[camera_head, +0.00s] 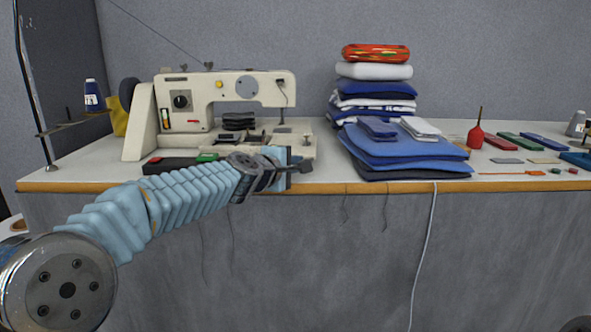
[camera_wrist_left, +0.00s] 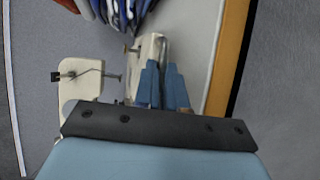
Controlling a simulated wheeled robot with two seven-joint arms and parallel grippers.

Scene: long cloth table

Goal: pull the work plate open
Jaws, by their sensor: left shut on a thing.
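The cream sewing machine (camera_head: 150,115) stands at the left of the table. The work plate (camera_head: 305,142) appears as the cream bed section at the machine's right front; its end also shows in the left wrist view (camera_wrist_left: 150,47). My left gripper (camera_head: 284,163) is at the front of that section, near the table's front edge. In the left wrist view its two blue fingers (camera_wrist_left: 163,86) are close together against the cream end, closed on the work plate. The fingers and wrist hide the exact contact. My right gripper is not in view.
A black case (camera_head: 168,165) lies in front of the machine, close to my left arm. Folded blue cloths (camera_head: 400,150) are stacked to the right of the gripper. The wooden front edge (camera_head: 420,187) runs just below it. A white cord (camera_head: 425,250) hangs down.

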